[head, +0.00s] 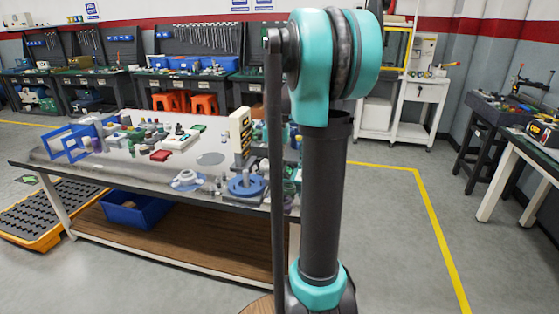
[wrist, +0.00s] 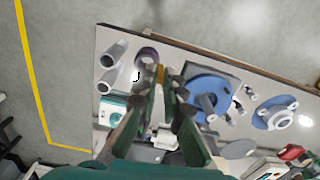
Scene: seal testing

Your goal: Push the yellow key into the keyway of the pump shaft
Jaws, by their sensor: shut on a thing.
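In the wrist view my gripper (wrist: 161,82) is shut on a small yellow key (wrist: 160,73), which shows between the fingertips. The blue round pump (wrist: 209,88), with a grey shaft (wrist: 207,102) standing from it, lies just right of the fingers. The keyway is too small to make out. I cannot tell whether the key touches the shaft; in the picture they are apart. In the head view the blue pump (head: 246,188) sits near the table's front edge, and my gripper is hidden behind my arm.
The grey worktable (head: 100,172) holds many small parts. Grey cylinders (wrist: 112,65) and a purple-rimmed ring (wrist: 147,56) lie left of the fingers. Another blue flanged part (wrist: 275,112) lies to the right. A beige upright block (head: 240,131) stands behind the pump.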

